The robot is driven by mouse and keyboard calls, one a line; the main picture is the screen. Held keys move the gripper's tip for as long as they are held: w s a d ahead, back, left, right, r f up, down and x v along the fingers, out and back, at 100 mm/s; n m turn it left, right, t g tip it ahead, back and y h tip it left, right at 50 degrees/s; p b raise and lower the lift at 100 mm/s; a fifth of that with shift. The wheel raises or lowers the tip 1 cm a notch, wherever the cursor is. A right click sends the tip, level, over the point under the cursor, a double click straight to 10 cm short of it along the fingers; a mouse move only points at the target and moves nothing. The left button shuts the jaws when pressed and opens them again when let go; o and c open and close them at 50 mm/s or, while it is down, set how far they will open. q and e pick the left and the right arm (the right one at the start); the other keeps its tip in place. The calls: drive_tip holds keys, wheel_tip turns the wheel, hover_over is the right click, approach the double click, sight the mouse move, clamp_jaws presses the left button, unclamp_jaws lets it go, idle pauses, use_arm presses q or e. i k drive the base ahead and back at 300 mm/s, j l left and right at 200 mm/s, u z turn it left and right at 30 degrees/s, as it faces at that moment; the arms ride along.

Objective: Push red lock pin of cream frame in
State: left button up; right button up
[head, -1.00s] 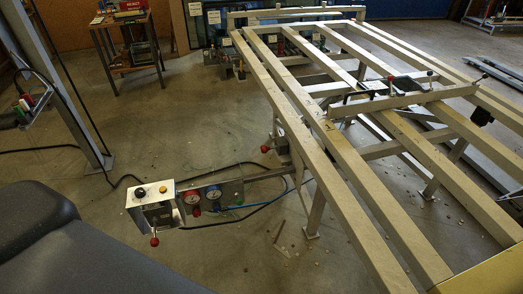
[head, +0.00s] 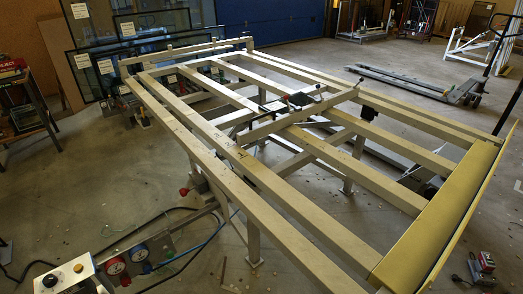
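The cream frame (head: 172,122) is a large slatted rack of long parallel beams, standing on legs across the middle of the head view. A small red knob (head: 184,191), which looks like the lock pin, sits under its near left side by a leg. Whether the pin is in or out is too small to tell. Neither of my grippers is in view.
A pallet truck (head: 420,86) is at the back right. Open floor lies left of the frame.

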sight(184, 192)
drive_tip(key=i+j+z, duration=0.1)
drive_tip(key=j, duration=0.25)
drive_tip(key=i+j+z, duration=0.1)
drive_tip(key=i+j, duration=0.2)
drive_tip(key=i+j+z, duration=0.1)
drive_tip(key=j, duration=0.35)
drive_tip(key=i+l, duration=0.1)
drive_tip(key=l, duration=0.15)
drive_tip(key=i+l, duration=0.15)
drive_tip(key=l+z, duration=0.05)
drive_tip(key=l, duration=0.05)
